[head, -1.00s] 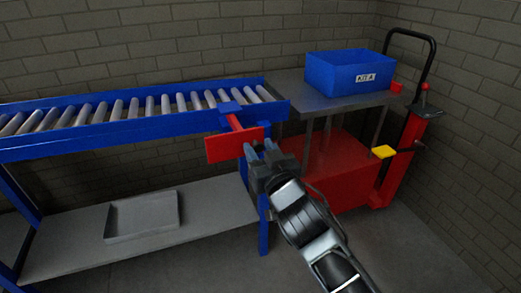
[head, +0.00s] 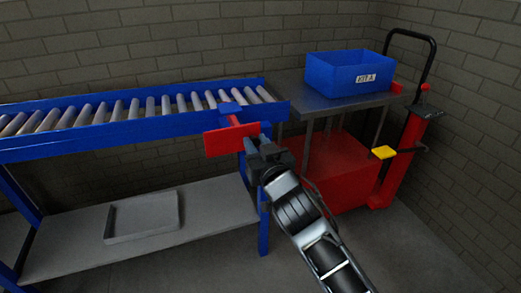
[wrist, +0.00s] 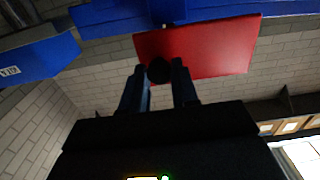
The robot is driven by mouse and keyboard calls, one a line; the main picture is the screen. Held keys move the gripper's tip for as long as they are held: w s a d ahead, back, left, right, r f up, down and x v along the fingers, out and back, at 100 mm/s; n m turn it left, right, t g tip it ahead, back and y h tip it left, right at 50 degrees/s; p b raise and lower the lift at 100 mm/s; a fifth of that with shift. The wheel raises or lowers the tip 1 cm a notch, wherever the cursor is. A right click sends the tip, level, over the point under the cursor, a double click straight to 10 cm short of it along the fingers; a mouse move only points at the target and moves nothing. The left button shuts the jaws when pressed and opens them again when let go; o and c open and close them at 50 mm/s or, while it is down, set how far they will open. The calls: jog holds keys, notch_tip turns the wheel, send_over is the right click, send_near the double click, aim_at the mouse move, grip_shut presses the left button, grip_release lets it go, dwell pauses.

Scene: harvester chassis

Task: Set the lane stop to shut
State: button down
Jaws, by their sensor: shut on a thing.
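The lane stop is a red plate (head: 226,140) on a red arm from a blue pivot block (head: 229,107) near the right end of the roller conveyor. The plate hangs at the conveyor's front side rail, not across the rollers. In the wrist view the red plate (wrist: 205,48) fills the upper middle, with a dark round knob (wrist: 158,70) in front of it. My gripper (head: 255,142) is at the plate's right end. In the wrist view its fingers (wrist: 160,80) are on either side of the knob, shut on it.
The blue roller conveyor (head: 85,136) has a lower shelf holding a grey tray (head: 142,216). Right of it stands a red lift cart (head: 345,175) with a grey top (head: 310,103) carrying a blue bin (head: 345,75) labelled KIT A. A yellow pedal (head: 383,152) juts from the cart.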

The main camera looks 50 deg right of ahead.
jog(key=x, duration=0.8)
jog(key=c, duration=0.9)
grip_release()
jog(key=shift+s, duration=0.1)
jog(key=shift+c, duration=0.2)
jog(key=shift+b+v, duration=0.4)
jog(key=shift+v, duration=3.45)
jog(key=shift+a, duration=0.15)
